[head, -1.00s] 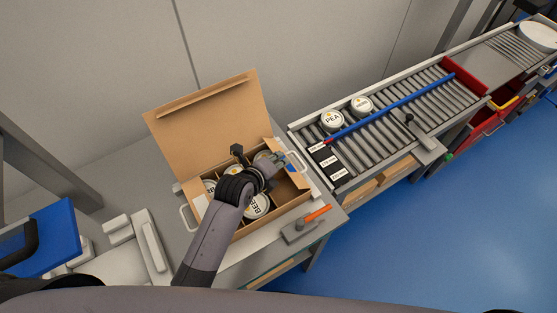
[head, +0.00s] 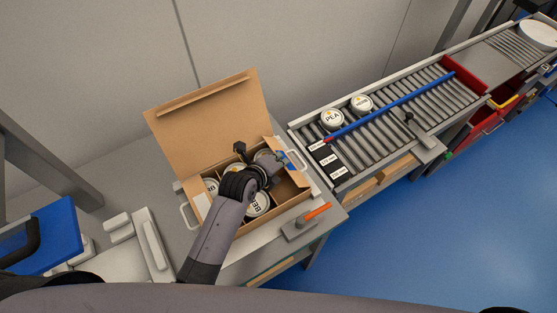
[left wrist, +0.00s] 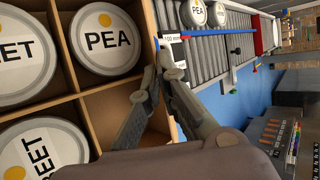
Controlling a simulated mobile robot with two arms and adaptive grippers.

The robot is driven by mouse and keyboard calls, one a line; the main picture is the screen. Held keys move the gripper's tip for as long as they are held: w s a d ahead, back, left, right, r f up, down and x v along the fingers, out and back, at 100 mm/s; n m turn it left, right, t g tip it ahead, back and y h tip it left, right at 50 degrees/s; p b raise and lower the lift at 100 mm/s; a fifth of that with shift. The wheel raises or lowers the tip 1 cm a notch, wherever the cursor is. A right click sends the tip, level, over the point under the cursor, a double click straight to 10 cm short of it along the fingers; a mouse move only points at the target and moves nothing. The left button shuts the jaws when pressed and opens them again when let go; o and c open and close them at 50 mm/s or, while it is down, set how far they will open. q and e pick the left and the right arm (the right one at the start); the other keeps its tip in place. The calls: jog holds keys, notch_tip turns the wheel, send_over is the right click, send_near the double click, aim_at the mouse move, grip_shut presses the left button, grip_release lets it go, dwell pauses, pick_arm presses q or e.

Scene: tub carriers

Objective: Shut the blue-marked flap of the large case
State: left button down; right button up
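The large case (head: 252,228) is an open cardboard box with its big lid (head: 208,115) raised at the back. Dividers split it, and tubs marked BEET (left wrist: 48,155) and PEA (left wrist: 107,38) stand inside. The blue-marked flap (head: 291,157) stands up at the case's right end, open, beside a white handle. My left gripper (head: 272,157) is over the right part of the case, close to this flap. In the left wrist view its fingertips (left wrist: 158,68) come together near the case's end wall; I see nothing clearly held. Contact with the flap cannot be told. My right gripper is out of view.
A roller conveyor (head: 385,122) with two tubs and a blue rod (head: 395,104) lies right of the case. An orange-handled tool (head: 303,225) is near the table's front edge. A blue object (head: 45,240) and pale blocks (head: 140,245) lie at left.

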pick_arm(q)
jog(key=shift+f, duration=0.1)
jog(key=f+t+h+b, duration=0.1)
jog(key=b, duration=0.2)
jog(key=a+f+t+h+b, duration=0.1)
jog(key=b, duration=0.2)
jog(key=f+n+t+b, duration=0.1)
jog(key=b, duration=0.2)
jog(key=shift+s+a+h+b, duration=0.15)
jog(key=shift+s+h+b, duration=0.2)
jog(key=shift+s+h, duration=0.05)
jog(key=shift+n+t+h+b, duration=0.3)
jog(key=shift+t+h+b, duration=0.15)
jog(key=shift+b, duration=0.25)
jog(key=shift+r, duration=0.1)
jog(key=c, duration=1.9)
grip_release()
jog(key=shift+s, duration=0.1)
